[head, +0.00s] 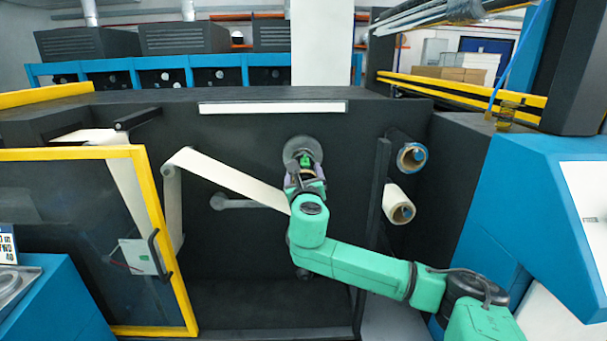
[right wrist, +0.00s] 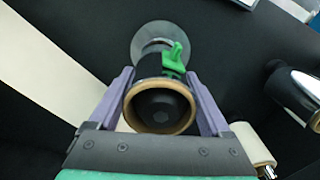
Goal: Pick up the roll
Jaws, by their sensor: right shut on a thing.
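In the right wrist view a roll core (right wrist: 160,107) with a brown cardboard rim and dark inside sits between the two purple fingers of my right gripper (right wrist: 165,100). The gripper is shut on it. Behind it are a grey disc (right wrist: 147,40) and a green lever (right wrist: 175,58) on the dark machine wall. In the head view my right gripper (head: 304,165) is at this spindle, in front of the grey disc (head: 301,150), and hides most of the roll. My left gripper is not in view.
A cream web (head: 228,180) runs from an upper-left roller toward the spindle. Two more rolls, a blue-edged one (head: 412,157) and a cream one (head: 398,204), stick out at right. A yellow-framed door (head: 135,150) stands at left.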

